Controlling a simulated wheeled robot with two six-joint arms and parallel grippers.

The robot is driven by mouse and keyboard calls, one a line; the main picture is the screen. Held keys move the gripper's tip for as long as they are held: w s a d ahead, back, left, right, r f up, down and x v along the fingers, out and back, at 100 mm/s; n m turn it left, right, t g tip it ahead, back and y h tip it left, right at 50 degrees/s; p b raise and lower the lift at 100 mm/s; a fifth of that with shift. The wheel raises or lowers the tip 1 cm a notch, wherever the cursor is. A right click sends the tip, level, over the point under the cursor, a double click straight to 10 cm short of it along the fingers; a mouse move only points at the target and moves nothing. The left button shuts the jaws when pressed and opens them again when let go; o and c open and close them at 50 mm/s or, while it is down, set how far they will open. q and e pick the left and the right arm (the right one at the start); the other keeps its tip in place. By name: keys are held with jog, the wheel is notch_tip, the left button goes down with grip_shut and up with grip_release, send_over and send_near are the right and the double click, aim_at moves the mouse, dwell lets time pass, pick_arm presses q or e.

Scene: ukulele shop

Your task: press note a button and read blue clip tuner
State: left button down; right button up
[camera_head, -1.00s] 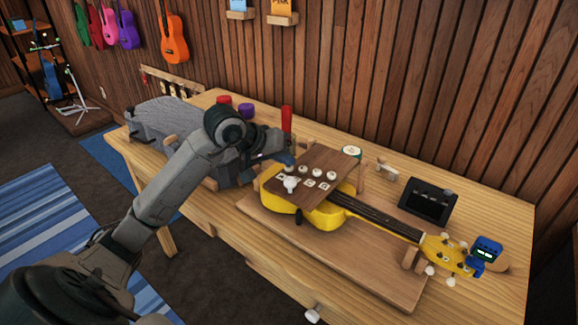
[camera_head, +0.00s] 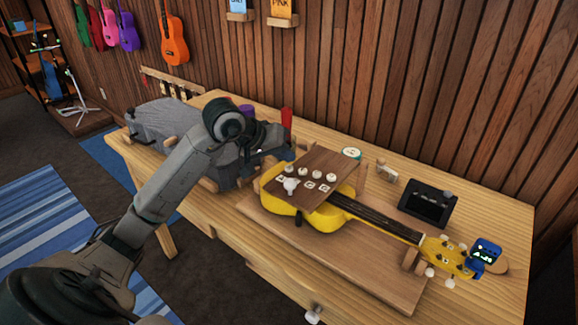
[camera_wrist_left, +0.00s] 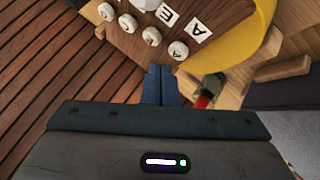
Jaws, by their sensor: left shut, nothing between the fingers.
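The yellow ukulele (camera_head: 345,211) lies on a wooden board. A brown panel (camera_head: 322,163) over its body carries a row of round white buttons with letter cards. In the left wrist view the A card (camera_wrist_left: 197,32) is beside the end button (camera_wrist_left: 178,50), which also shows in the head view (camera_head: 289,170). My left gripper (camera_head: 285,154) is shut and empty, just beyond that button and apart from it; its fingertips (camera_wrist_left: 162,85) show in the wrist view. The blue clip tuner (camera_head: 487,246) is on the headstock, its dark screen lit with small characters, the first looking like A.
A dark tablet-like device (camera_head: 428,201) stands behind the neck. The wooden table's front right (camera_head: 470,306) is clear.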

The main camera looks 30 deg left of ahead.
pick_arm(q)
notch_tip(320, 180, up, 5)
jog(key=shift+p, duration=1.15)
jog(key=shift+f, duration=0.1)
